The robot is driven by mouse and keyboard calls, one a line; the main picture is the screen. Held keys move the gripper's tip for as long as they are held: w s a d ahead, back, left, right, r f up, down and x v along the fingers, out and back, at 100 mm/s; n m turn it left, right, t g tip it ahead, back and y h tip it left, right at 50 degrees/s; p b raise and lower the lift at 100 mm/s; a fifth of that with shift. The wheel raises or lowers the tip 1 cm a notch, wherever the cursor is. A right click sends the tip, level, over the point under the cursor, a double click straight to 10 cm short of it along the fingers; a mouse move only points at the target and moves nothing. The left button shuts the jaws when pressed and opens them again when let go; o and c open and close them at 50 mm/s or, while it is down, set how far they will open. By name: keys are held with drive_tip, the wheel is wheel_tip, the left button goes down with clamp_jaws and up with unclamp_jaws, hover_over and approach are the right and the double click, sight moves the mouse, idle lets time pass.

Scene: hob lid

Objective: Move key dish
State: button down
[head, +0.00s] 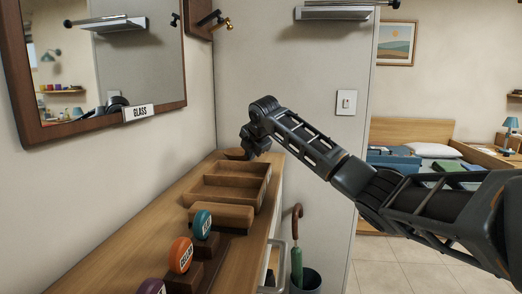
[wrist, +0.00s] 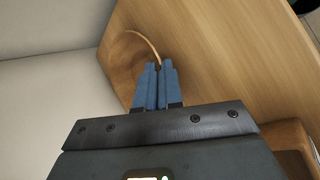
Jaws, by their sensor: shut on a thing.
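The key dish is a round, shallow wooden dish (head: 233,154) at the far end of the wooden shelf top, near the corner of the walls. In the wrist view it shows as a round wooden shape (wrist: 128,62) with a pale curved rim, close in colour to the wood under it. My gripper (head: 247,155) reaches down over its right side. In the wrist view, the blue fingers of my gripper (wrist: 158,67) are close together on the dish's rim. I cannot tell whether the dish touches the surface. Its inside is hard to make out.
A wooden tray with compartments (head: 265,183) stands just nearer on the shelf top (head: 129,222). Nearer still are round labelled pieces, teal (head: 202,225), orange (head: 180,255) and purple. A mirror (head: 104,60) hangs at left. An umbrella (head: 296,262) stands in a bin below right.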

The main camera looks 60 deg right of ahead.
drive_tip(key=shift+w+a+f, duration=0.1)
drive_tip(key=shift+w+a, duration=0.15)
drive_tip(key=shift+w, duration=0.25)
drive_tip(key=shift+w+a+f, duration=0.1)
drive_tip(key=shift+w+a, duration=0.15)
drive_tip(key=shift+w, duration=0.2)
drive_tip(key=c, duration=1.2)
unclamp_jaws()
drive_tip(key=shift+s+r, duration=0.1)
drive_tip(key=shift+p+v, duration=0.4)
drive_tip(key=shift+v, duration=3.55)
